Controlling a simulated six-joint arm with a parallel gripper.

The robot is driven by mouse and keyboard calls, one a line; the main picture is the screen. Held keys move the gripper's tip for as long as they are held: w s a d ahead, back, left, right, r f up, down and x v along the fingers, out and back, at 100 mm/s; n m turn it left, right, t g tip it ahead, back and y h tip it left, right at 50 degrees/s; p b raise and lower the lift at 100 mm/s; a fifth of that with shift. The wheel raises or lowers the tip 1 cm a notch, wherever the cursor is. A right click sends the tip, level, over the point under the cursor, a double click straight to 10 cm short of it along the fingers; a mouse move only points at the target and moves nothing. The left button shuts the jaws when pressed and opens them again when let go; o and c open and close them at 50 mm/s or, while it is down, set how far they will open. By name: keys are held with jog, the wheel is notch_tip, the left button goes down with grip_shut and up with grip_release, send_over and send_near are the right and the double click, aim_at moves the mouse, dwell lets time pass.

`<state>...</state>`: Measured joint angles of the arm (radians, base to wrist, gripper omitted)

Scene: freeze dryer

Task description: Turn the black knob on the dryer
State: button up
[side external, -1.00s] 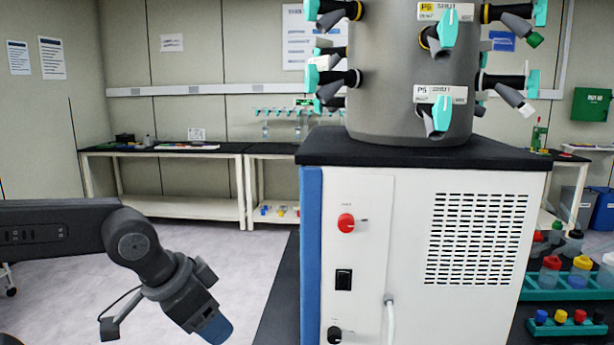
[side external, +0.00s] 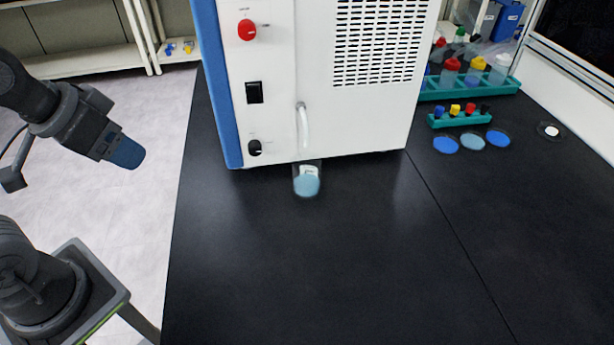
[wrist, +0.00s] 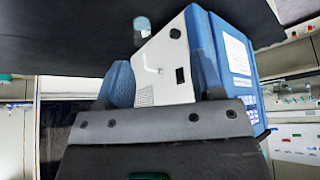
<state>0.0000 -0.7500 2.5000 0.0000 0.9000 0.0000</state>
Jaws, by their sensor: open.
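The black knob (side external: 255,148) is low on the dryer's (side external: 270,75) white front panel, below a black rocker switch (side external: 254,92) and a red knob (side external: 247,30). My gripper (side external: 126,153), with blue fingers, is left of the dryer, well apart from the knob and touching nothing. It is open and empty. The gap between its fingers does not show clearly from the side. The wrist view is upside down and shows the black knob (wrist: 175,33) near the top of the white panel. The red knob is not visible there.
A clear hose (side external: 302,125) comes out of the panel right of the knob, above a beaker (side external: 306,180) on the black bench. The front of the bench (side external: 330,270) is clear. Tube racks (side external: 462,117) and blue discs (side external: 446,145) lie to the right.

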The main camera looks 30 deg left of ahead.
dwell(0.3)
jog(key=m+t+y, duration=0.7)
jog(key=m+y, duration=0.6)
jog(key=m, duration=1.2)
send_near(255, 151)
jog(key=x, duration=1)
